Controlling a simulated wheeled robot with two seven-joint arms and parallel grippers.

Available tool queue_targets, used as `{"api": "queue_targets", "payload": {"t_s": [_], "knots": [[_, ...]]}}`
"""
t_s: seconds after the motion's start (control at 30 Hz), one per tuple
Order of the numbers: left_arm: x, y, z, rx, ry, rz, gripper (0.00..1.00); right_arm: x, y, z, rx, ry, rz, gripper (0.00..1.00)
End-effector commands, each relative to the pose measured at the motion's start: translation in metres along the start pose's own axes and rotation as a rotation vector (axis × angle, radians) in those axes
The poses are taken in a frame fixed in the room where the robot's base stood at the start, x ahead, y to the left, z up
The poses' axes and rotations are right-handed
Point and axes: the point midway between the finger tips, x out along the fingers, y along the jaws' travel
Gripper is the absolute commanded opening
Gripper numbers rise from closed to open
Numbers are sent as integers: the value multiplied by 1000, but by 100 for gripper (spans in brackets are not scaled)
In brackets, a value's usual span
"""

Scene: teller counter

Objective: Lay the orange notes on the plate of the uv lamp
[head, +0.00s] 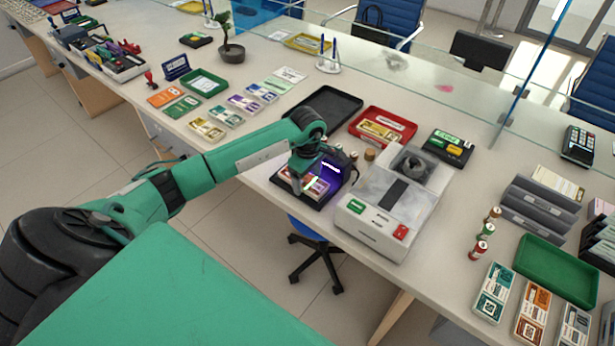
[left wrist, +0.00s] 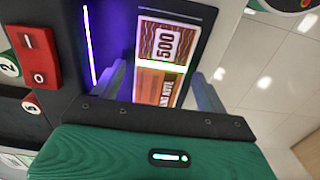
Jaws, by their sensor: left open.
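The orange notes (head: 318,187), a strapped bundle marked 500, lie on the dark plate (head: 309,204) of the uv lamp (head: 340,160), which glows purple. In the left wrist view, the notes (left wrist: 160,50) lie flat and lengthwise on the plate (left wrist: 203,45), with a pale strap across them. A bright violet tube (left wrist: 89,45) runs along the left. My left gripper (head: 304,178) is low over the plate. Its fingers (left wrist: 162,88) are spread, one on each side of the near end of the notes. My right gripper is not in view.
A grey counting machine (head: 385,205) stands close to the right of the lamp. A black tray (head: 325,108) and a red tray (head: 400,120) lie behind it. Several note bundles (head: 245,103) lie to the left. The glass screen (head: 450,85) bounds the counter behind.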

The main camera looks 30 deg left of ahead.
Motion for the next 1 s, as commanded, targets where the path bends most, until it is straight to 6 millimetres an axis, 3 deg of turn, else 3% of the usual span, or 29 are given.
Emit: {"api": "queue_targets", "payload": {"t_s": [0.17, 0.5, 0.7, 1.0], "knots": [[-32, 2, -1, 1, 2, 8, 76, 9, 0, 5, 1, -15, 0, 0], [-101, 1, -1, 0, 1, 5, 76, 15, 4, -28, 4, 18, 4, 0], [-117, 0, 0, 0, 1, 3, 76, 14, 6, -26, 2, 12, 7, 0], [-120, 0, 0, 0, 0, 1, 76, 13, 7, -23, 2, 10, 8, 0]]}}
